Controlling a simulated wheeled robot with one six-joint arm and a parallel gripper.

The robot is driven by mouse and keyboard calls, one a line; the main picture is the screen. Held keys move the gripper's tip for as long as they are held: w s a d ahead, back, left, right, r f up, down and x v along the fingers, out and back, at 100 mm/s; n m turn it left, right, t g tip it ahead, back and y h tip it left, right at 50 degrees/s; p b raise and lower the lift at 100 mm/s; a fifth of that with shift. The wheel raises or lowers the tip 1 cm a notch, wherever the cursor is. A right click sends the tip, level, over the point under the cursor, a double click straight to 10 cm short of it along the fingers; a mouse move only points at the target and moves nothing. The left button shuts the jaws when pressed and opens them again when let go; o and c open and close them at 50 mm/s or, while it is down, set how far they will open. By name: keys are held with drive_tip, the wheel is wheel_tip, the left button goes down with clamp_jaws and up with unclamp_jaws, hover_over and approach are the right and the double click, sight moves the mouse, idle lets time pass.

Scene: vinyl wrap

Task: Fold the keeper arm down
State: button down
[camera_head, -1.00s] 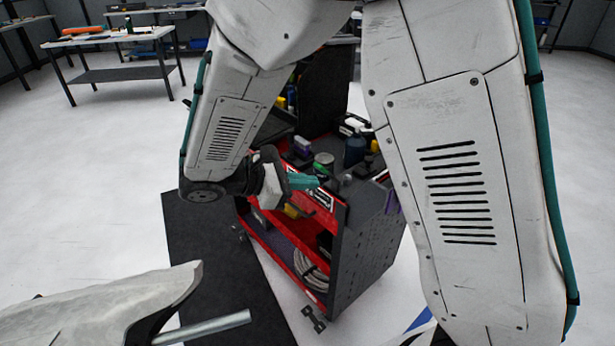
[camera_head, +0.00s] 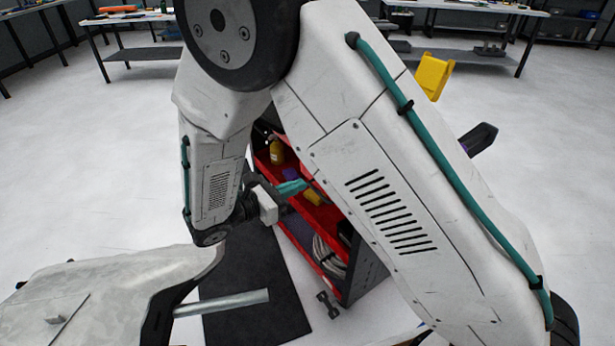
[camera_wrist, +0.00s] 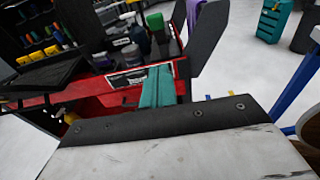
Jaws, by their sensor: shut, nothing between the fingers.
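I cannot pick out the keeper arm with certainty in either view. My gripper (camera_head: 292,187) has teal fingers, shut and empty, at the front of the red and black tool cart (camera_head: 365,275). In the wrist view my gripper (camera_wrist: 158,85) overlaps the cart's red front edge (camera_wrist: 105,92), beside a white label (camera_wrist: 126,78); contact cannot be told. A dark flat panel (camera_wrist: 208,38) rises at the cart's right, next to a purple item (camera_wrist: 190,12). My arm hides most of the cart top in the head view.
Small bottles and jars (camera_wrist: 125,48) crowd the cart top. A dark mat (camera_head: 250,310) lies on the floor before the cart. A pale curved panel (camera_head: 110,285) fills the lower left. Worktables (camera_head: 130,50) stand at the back, with open floor between.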

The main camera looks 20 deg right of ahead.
drive_tip(key=w+d+r, duration=0.2)
drive_tip(key=w+d, duration=0.2)
drive_tip(key=d, duration=0.6)
drive_tip(key=shift+d, duration=0.4)
